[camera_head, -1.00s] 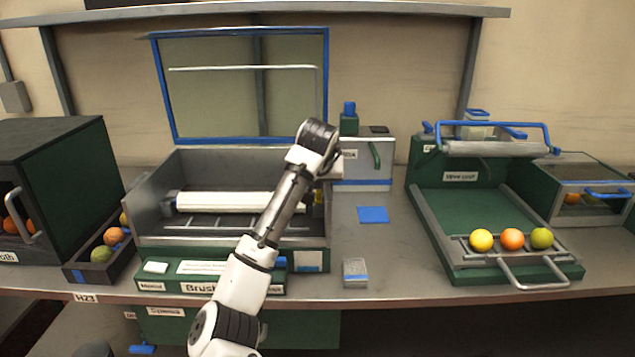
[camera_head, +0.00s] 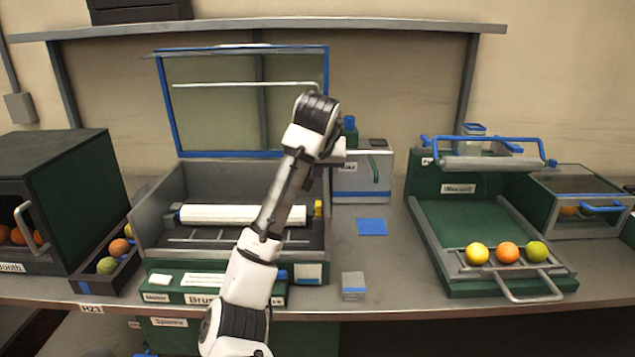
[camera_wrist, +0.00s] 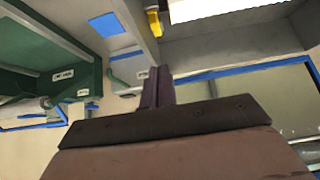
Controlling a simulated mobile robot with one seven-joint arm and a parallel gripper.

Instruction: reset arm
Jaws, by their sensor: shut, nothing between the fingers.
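My arm (camera_head: 265,235) stands bent upright in front of the open brush machine (camera_head: 150,225) in the head view, its wrist raised above the machine's right side. My gripper shows in the wrist view (camera_wrist: 158,78) as two dark fingers pressed together, with nothing between them. In the head view the fingers are mostly hidden behind the wrist. The wrist view is tilted and shows the brush machine's white roller (camera_wrist: 215,8) and a blue square (camera_wrist: 106,25) beyond the fingers.
A green tray machine (camera_head: 440,225) at right holds a yellow, an orange and a green fruit (camera_head: 508,252). A dark bin (camera_head: 92,285) with fruit and a green box (camera_head: 60,180) stand at left. The counter around the blue square (camera_head: 372,227) is mostly clear.

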